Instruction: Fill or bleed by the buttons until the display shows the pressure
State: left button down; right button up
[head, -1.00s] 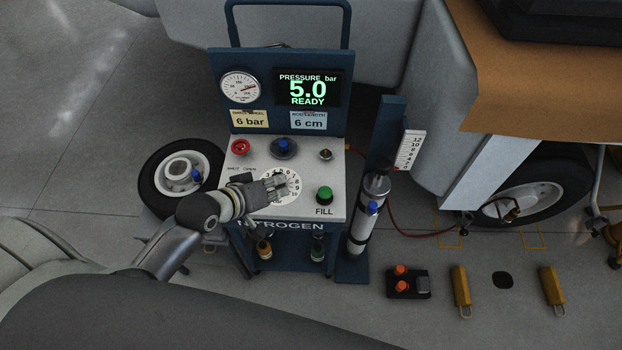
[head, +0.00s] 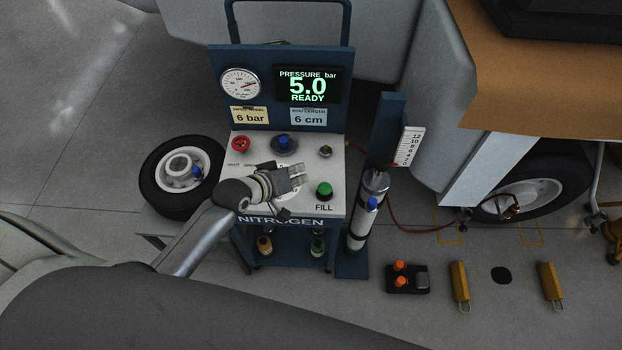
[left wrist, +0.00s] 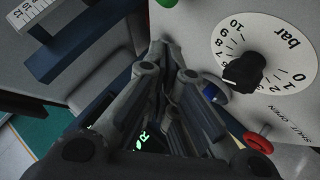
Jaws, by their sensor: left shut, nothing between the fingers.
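The display (head: 307,86) on the nitrogen cart reads pressure 5.0 bar, READY. A label below the gauge reads 6 bar (head: 250,117) and another reads 6 cm (head: 308,118). The green FILL button (head: 324,190) stands at the right of the white panel. My left gripper (head: 300,173) is shut and empty over the panel, left of and above the green button in the head view, apart from it. It covers part of the bar dial. The dial's black knob (left wrist: 243,72) shows in the left wrist view. My right gripper is not in view.
A red knob (head: 241,144), a blue knob (head: 283,142) and a small metal switch (head: 325,152) sit along the panel's back. A wheel (head: 182,176) lies left of the cart. A cylinder (head: 367,212) with a scale stands right.

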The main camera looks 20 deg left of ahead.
aim_at(325, 191)
pick_arm(q)
jog(key=f, duration=0.1)
jog(key=w+d+f, duration=0.2)
jog(key=shift+d+f, duration=0.1)
jog(key=shift+f, duration=0.15)
jog(key=shift+d+f+p, duration=0.3)
jog(key=shift+d+f, duration=0.1)
jog(key=shift+f, duration=0.1)
jog(key=shift+f, duration=0.1)
